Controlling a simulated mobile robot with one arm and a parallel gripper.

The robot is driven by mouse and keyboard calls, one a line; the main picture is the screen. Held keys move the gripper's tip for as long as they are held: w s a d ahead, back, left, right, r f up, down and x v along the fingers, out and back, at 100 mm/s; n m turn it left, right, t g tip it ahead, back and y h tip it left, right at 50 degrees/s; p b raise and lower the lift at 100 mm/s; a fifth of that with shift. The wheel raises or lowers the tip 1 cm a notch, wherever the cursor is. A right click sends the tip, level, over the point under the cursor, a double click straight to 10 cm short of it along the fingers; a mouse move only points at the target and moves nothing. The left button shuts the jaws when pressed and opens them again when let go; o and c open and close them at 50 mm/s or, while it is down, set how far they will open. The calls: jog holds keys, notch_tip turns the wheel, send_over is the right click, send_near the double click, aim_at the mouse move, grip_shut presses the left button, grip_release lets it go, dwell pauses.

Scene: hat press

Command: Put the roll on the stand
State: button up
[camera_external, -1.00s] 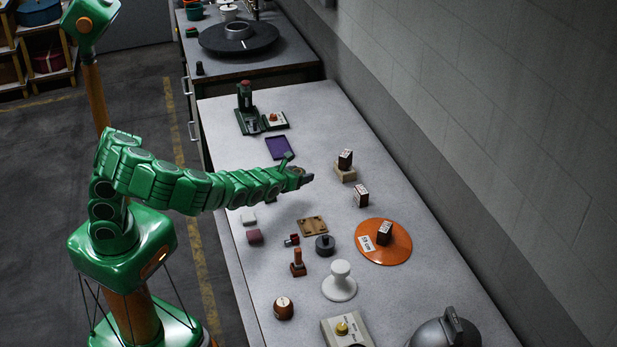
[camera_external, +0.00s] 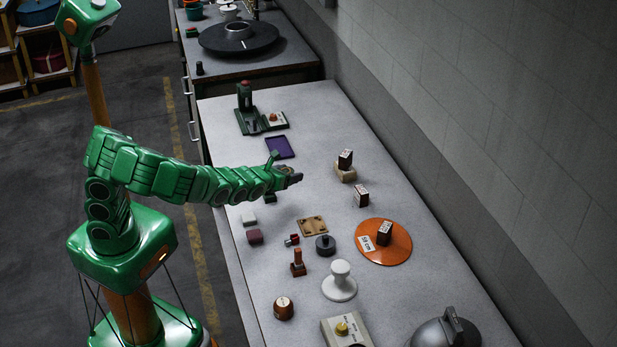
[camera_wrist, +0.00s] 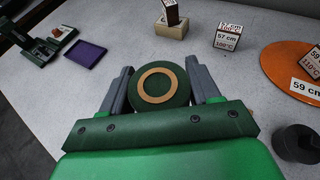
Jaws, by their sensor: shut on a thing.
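My gripper (camera_external: 293,178) is held above the left part of the grey table, near the purple tray. In the wrist view my gripper (camera_wrist: 160,88) is shut on a round dark green roll (camera_wrist: 160,103) with a tan ring on its face. In the external view the roll is too small and dark to make out clearly. I cannot tell for sure which piece is the stand. A small reddish-brown upright post on a base (camera_external: 298,262) and a white knob-topped pedestal (camera_external: 340,280) stand apart from my gripper, nearer the front.
An orange disc (camera_external: 372,254) carries a labelled block (camera_external: 384,233). A purple tray (camera_external: 279,147) and a dark green press-like device (camera_external: 245,108) lie farther back. A tan board (camera_external: 312,226) and dark cylinder (camera_external: 325,245) are mid-table.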

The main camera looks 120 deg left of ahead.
jog(key=w+d+r+m+t+h, duration=0.1)
jog(key=w+d+r+m+t, duration=0.15)
jog(key=w+d, duration=0.45)
jog(key=w+d+r+m+t, duration=0.1)
jog(key=w+d+r, duration=0.3)
jog(key=d, duration=0.6)
jog(key=w+d+r+m+t+h, duration=0.1)
jog(key=w+d+r+t, duration=0.15)
jog(key=w+d, duration=0.45)
jog(key=g, duration=0.1)
send_over(344, 264)
jog(key=s, duration=0.2)
jog(key=f, duration=0.7)
jog(key=shift+w+d+f, duration=0.2)
jog(key=shift+f, duration=0.1)
jog(key=shift+w+a+f, duration=0.1)
jog(key=shift+w+f, duration=0.5)
jog(key=shift+f, duration=0.05)
jog(key=shift+w+a+f, duration=0.1)
jog(key=shift+w+f, duration=0.2)
jog(key=shift+f, duration=1.45)
jog(key=shift+f, duration=0.15)
